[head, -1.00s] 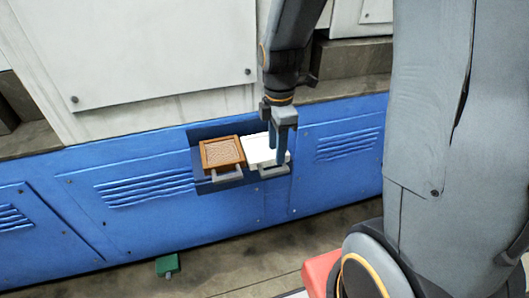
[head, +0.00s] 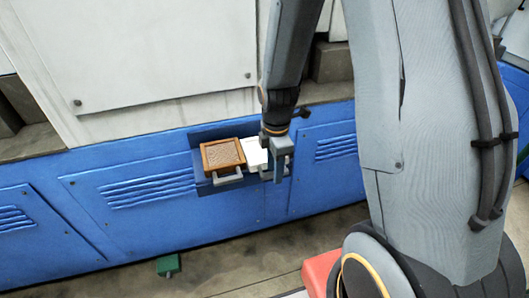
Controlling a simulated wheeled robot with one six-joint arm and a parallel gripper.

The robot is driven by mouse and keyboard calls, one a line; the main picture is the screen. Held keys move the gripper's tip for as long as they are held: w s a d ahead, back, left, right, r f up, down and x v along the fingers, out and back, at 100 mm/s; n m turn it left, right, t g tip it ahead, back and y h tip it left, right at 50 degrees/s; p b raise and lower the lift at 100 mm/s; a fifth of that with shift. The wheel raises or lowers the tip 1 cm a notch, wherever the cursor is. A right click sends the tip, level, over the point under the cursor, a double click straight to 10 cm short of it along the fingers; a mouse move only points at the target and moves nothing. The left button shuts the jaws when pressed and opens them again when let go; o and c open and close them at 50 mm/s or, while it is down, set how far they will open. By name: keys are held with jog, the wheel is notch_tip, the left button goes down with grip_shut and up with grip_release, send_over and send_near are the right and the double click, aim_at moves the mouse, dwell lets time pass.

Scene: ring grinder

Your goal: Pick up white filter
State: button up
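The white filter (head: 256,152) sits in the dark opening of the blue machine, just right of an orange-brown framed filter. Its right part and most of its grey handle are hidden behind my gripper. My gripper (head: 277,172) hangs from above at the front right of the white filter, at about the place of its handle. The fingers overlap the handle in this view, and I cannot tell whether they are touching or closed on it.
The orange-brown framed filter (head: 223,155) with its own grey handle stands close on the left. Blue machine panels (head: 130,195) surround the opening. A green object (head: 168,265) lies on the floor below. The floor in front is mostly clear.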

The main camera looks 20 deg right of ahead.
grip_shut()
jog(key=shift+r, duration=0.1)
notch_tip(320, 180, up, 10)
jog(key=b, duration=0.1)
dwell(0.9)
dwell(0.7)
